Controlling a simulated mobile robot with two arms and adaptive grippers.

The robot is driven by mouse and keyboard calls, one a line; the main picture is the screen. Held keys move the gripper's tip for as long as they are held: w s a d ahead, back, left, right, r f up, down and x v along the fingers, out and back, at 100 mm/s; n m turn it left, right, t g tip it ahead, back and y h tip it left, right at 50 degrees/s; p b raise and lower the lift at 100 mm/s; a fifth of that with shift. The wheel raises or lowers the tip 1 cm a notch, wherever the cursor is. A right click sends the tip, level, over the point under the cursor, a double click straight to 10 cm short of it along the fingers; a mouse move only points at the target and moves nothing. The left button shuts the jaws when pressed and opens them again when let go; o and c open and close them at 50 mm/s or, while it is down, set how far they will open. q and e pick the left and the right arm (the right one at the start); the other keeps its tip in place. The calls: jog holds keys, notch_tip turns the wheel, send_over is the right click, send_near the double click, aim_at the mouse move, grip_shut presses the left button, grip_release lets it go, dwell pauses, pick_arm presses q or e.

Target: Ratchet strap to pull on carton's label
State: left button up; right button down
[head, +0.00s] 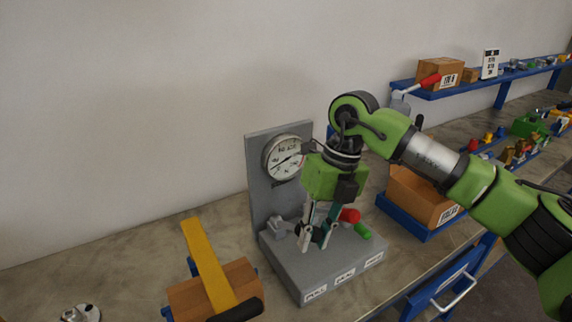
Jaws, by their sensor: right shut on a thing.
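A yellow strap (207,262) lies over a brown carton (187,299) at the bottom left, with a black grip (237,311) at its near end. No label shows on this carton's visible faces. My right gripper (316,240) points down over a grey stand (318,277), well right of the strap. It is shut on a small part of the stand, mostly hidden by the fingers; I cannot tell its shape. My left gripper is not in view.
The stand has a round gauge (283,157) and three white labels on its front. A labelled carton sits in a blue tray (405,223) behind my right arm. A blue shelf (455,88) holds another labelled carton (440,73). The bench left of the stand is mostly clear.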

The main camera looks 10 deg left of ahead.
jog(key=shift+w+r, duration=0.25)
jog(key=shift+r, duration=0.05)
